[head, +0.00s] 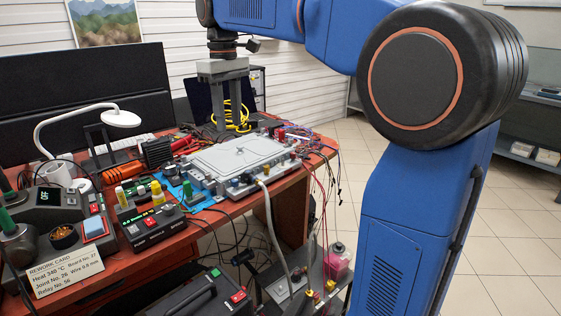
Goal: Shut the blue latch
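My gripper (229,124) points down over the back part of the table, behind a flat grey metal unit (238,155). Its two dark fingers look apart, with nothing visible between them except the background. The grey unit has a raised lid and small fittings along its front edge. Some fittings are too small to read.
A grey hose (269,215) and thin wires hang off the table's right front edge. Power boxes (148,222), bottles and a rework card (64,271) crowd the left. A white lamp (122,118) and monitor (80,95) stand behind. Yellow cable (240,119) lies near my gripper.

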